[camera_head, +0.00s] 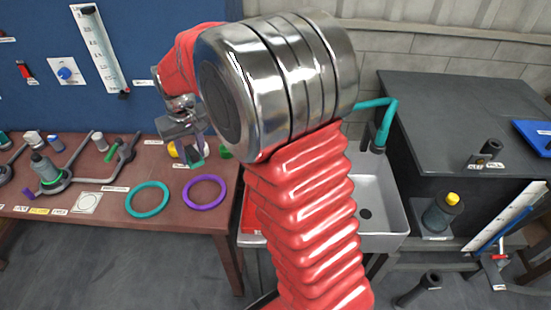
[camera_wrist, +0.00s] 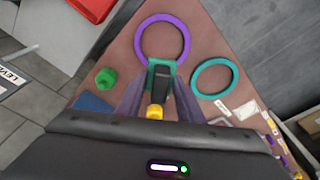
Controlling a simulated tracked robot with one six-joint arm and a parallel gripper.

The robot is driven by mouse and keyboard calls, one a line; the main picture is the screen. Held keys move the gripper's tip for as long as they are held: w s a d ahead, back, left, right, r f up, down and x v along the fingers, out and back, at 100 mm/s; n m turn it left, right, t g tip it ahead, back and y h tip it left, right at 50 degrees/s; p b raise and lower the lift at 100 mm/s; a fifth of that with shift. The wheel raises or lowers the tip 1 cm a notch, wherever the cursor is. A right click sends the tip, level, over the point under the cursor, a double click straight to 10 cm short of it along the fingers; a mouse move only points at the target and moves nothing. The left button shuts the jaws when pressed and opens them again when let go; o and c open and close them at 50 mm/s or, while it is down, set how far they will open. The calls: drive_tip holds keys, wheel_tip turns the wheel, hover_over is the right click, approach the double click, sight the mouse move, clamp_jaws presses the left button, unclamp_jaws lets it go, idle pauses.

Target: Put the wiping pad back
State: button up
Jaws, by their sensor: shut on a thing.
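My gripper (camera_head: 183,142) is above the right part of the brown bench. In the wrist view its two jaws (camera_wrist: 157,98) are shut on a dark handle with a teal-green pad at its end, which I take for the wiping pad (camera_wrist: 151,68). The pad's teal part also shows below the gripper in the head view (camera_head: 196,163). The jaws and wrist hide part of it, and I cannot tell whether it touches the bench. A dark blue flat patch (camera_wrist: 95,103) lies on the bench to the left of the jaws in the wrist view.
On the brown bench (camera_head: 110,199) lie a purple ring (camera_head: 204,177) and a teal ring (camera_head: 147,185). A green knob-like piece (camera_wrist: 105,78) and a yellow piece (camera_wrist: 155,112) are close to the jaws. A sink (camera_head: 390,190) stands right of the bench.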

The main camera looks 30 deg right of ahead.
drive_tip(key=d+r+n, duration=0.2)
drive_tip(key=d+n, duration=0.3)
drive_tip(key=d, duration=0.8)
drive_tip(key=s+d+r+n+y, duration=0.1)
drive_tip(key=d+n, duration=0.4)
drive_tip(key=d, duration=0.9)
drive_tip(key=shift+d+r+n+g, duration=0.3)
drive_tip(key=shift+r+g, duration=0.1)
drive_tip(key=shift+r, duration=0.15)
wheel_tip(320, 180, down, 14)
drive_tip(key=shift+f, duration=0.1)
drive_tip(key=shift+f, duration=1.9)
